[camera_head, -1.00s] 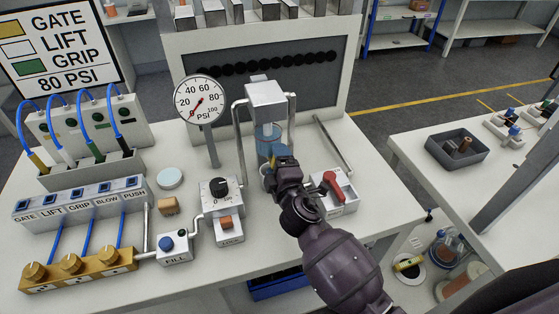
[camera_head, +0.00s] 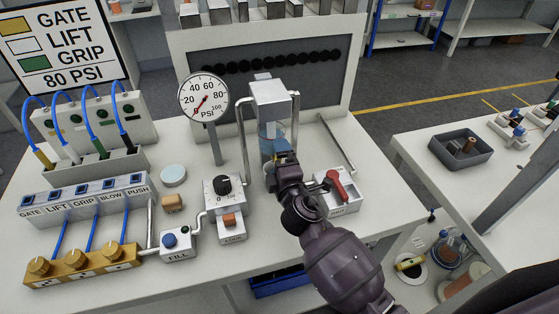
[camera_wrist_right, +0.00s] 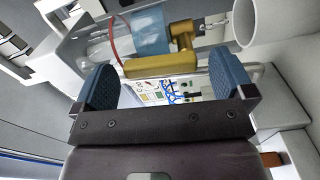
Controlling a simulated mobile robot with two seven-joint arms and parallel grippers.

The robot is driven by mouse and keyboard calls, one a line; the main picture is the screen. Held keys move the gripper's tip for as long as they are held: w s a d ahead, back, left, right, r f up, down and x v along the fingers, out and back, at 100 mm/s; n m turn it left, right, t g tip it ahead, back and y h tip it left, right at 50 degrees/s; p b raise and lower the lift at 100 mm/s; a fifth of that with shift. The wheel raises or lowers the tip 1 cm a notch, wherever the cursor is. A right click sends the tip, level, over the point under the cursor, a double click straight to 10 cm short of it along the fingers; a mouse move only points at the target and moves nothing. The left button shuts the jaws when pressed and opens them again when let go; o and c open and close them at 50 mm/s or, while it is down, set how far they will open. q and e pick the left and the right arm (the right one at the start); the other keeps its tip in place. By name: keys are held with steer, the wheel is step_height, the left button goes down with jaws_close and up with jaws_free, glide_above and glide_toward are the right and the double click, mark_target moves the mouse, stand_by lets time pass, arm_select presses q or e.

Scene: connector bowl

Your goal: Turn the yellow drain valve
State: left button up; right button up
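The yellow drain valve shows in the right wrist view as a yellow-brass lever (camera_wrist_right: 160,65) on a round stem, below a clear vessel with blue liquid (camera_wrist_right: 150,30). My right gripper (camera_wrist_right: 164,80) has its two blue finger pads wide apart, and the lever appears between them. The lever's left end looks close to the left pad, with a gap at the right; I cannot tell if it touches. In the head view my right gripper (camera_head: 283,158) is in front of the glass vessel (camera_head: 272,137) and mostly hides the valve. My left gripper is out of view.
A red-handled switch box (camera_head: 337,193) stands right beside my right gripper. The knob and LOCK unit (camera_head: 224,205) is to its left. A pressure gauge (camera_head: 203,98) stands at the back left. A grey bin (camera_head: 460,149) sits on the right table.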

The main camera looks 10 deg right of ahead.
steer(key=s+b, duration=0.1)
steer(key=s, duration=0.9)
steer(key=shift+s+d, duration=0.2)
steer(key=shift+s, duration=0.2)
steer(key=s+d+f+m+g+h, duration=0.45)
steer(key=s+d+m+g, duration=0.2)
steer(key=d+m, duration=0.4)
steer(key=s+d+f+m+g+y, duration=0.1)
steer(key=s+d+m+g+y, duration=0.2)
steer(key=s, duration=0.4)
steer(key=s+d+f+m+g, duration=0.1)
steer(key=s+m+g, duration=0.3)
steer(key=s, duration=0.4)
steer(key=w+f+t+b, duration=0.1)
steer(key=w+f+t, duration=0.2)
steer(key=f, duration=0.3)
steer(key=w+f+n+t, duration=0.1)
steer(key=w+f+t, duration=0.3)
steer(key=f, duration=0.1)
steer(key=shift+a+f+y+b, duration=0.25)
steer(key=shift+f+y+b, duration=0.1)
